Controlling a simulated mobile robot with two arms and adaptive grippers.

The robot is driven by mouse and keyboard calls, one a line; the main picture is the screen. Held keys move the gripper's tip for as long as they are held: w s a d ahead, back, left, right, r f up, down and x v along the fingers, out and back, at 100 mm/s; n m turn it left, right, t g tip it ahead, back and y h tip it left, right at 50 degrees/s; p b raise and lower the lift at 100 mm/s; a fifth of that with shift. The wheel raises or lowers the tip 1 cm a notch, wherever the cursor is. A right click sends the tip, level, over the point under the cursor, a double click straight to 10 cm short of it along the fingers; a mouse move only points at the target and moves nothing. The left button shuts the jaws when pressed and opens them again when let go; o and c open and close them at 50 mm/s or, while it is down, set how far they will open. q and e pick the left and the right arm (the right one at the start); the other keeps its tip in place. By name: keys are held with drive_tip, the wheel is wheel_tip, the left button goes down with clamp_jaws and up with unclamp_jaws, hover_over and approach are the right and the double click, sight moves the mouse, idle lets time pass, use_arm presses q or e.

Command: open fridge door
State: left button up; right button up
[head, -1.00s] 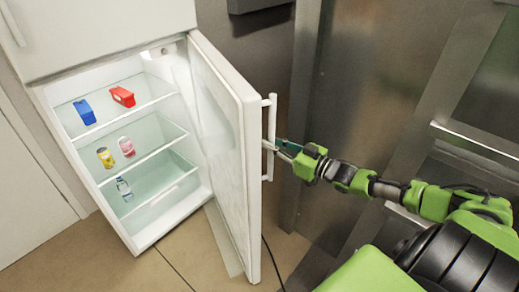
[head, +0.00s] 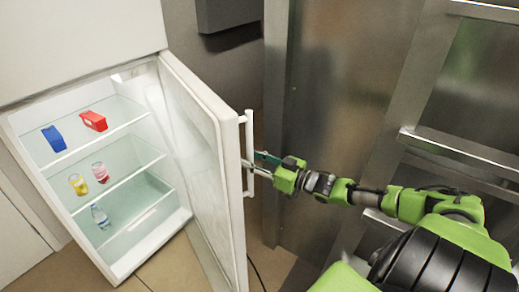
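The white fridge (head: 60,95) stands at the left with its lower compartment exposed. Its door (head: 195,150) is hinged on the right and stands wide open, its inner side facing left. The vertical white handle (head: 249,135) is on the door's outer side. My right gripper (head: 258,162) is at the handle, its fingertips on either side of the bar at about mid-height. The fingers look spread apart; whether they touch the bar is hard to tell. My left gripper is not in view.
On the fridge shelves are a blue carton (head: 54,138), a red box (head: 94,121), a yellow can (head: 78,184), a pink can (head: 100,172) and a clear bottle (head: 100,216). A metal wall panel (head: 340,90) and metal rails (head: 460,150) stand at the right.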

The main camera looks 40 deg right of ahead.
drive_tip(key=v, duration=1.1)
drive_tip(key=shift+s, duration=0.35)
drive_tip(key=shift+d, duration=0.15)
drive_tip(key=shift+c, duration=0.5)
